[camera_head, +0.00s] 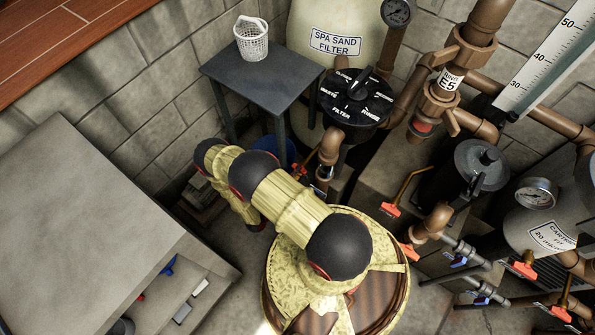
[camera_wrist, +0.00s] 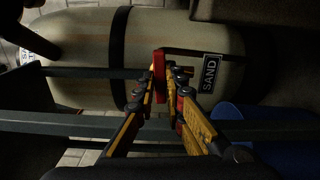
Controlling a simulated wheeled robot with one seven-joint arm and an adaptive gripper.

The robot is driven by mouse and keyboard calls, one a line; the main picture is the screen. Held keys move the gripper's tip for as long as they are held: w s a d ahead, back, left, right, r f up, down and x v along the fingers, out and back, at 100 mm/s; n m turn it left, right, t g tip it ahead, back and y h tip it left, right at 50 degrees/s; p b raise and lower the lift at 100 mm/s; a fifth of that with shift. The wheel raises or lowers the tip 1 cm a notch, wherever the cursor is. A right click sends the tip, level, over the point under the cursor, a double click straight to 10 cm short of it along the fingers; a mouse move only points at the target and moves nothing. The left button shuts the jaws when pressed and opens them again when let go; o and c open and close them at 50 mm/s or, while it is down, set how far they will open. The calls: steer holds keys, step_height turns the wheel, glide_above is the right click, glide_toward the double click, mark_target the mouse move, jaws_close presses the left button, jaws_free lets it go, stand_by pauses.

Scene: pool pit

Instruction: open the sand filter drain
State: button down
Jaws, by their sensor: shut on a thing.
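The beige spa sand filter (camera_head: 305,30) stands at the back in the head view. In the wrist view its tank (camera_wrist: 90,35) lies across the picture, with a dark band around it and a black label reading SAND (camera_wrist: 209,73); any smaller words cannot be read. My gripper (camera_wrist: 165,84) has yellow fingers shut on a narrow red handle (camera_wrist: 158,66), in front of the tank. The valve body behind the handle is hidden or too dark to make out. In the head view my arm covers much of this area, and the gripper cannot be made out there.
A grey table (camera_head: 260,78) with a white basket (camera_head: 252,40) stands beside the filter. A black multiport valve (camera_head: 355,98), brown pipes and several red-handled valves fill the right. A blue object (camera_wrist: 245,122) lies low at the right in the wrist view. A grey bench (camera_head: 80,220) is at left.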

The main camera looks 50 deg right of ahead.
steer(key=n+b, duration=0.1)
steer(key=n, duration=1.6)
steer(key=shift+n, duration=0.3)
steer(key=c, duration=1.8)
jaws_free()
steer(key=shift+o, duration=0.2)
steer(key=a, duration=0.7)
steer(key=shift+s, duration=0.3)
